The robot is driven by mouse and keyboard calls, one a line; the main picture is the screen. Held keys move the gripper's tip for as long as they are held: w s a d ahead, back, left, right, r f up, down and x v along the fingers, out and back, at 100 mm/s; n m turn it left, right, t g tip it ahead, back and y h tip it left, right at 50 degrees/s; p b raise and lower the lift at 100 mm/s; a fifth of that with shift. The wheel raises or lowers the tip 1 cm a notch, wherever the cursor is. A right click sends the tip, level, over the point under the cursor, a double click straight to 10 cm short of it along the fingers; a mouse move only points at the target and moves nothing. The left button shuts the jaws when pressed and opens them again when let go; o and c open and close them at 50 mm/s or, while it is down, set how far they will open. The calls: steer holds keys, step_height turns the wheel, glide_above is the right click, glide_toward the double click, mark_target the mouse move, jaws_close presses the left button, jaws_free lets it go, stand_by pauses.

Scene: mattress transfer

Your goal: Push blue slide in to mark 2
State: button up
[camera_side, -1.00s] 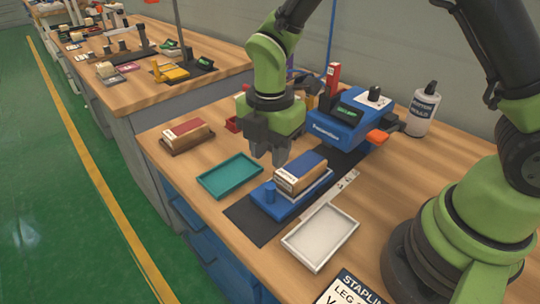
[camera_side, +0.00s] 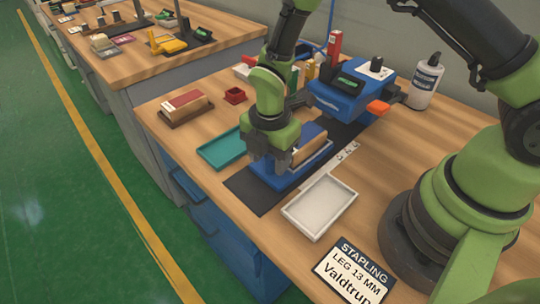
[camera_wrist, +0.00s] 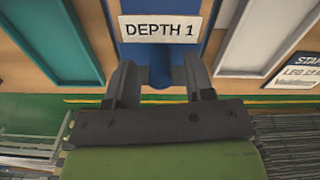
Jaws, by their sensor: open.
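The blue slide (camera_side: 280,183) lies on a dark mat in front of the blue machine (camera_side: 342,100) and carries a brown block with a blue top (camera_side: 312,142). My gripper (camera_side: 278,163) is low over the slide's front end. In the wrist view my gripper (camera_wrist: 160,88) is open, with a finger on each side of the slide's blue knob (camera_wrist: 160,68). I cannot tell whether the fingers touch it. A "DEPTH 1" label (camera_wrist: 160,28) shows beyond the knob. A pale marked strip (camera_side: 347,153) runs beside the slide; its marks are too small to read.
A teal tray (camera_side: 222,152) is left of the slide and a white tray (camera_side: 318,207) is right of it. A brown and red block (camera_side: 185,104) and a small red box (camera_side: 235,95) stand at the left. A white bottle (camera_side: 424,82) stands behind.

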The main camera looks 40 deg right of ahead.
steer(key=shift+f, duration=0.15)
jaws_close()
steer(key=shift+d, duration=2.3)
jaws_free()
step_height(320, 180, up, 10)
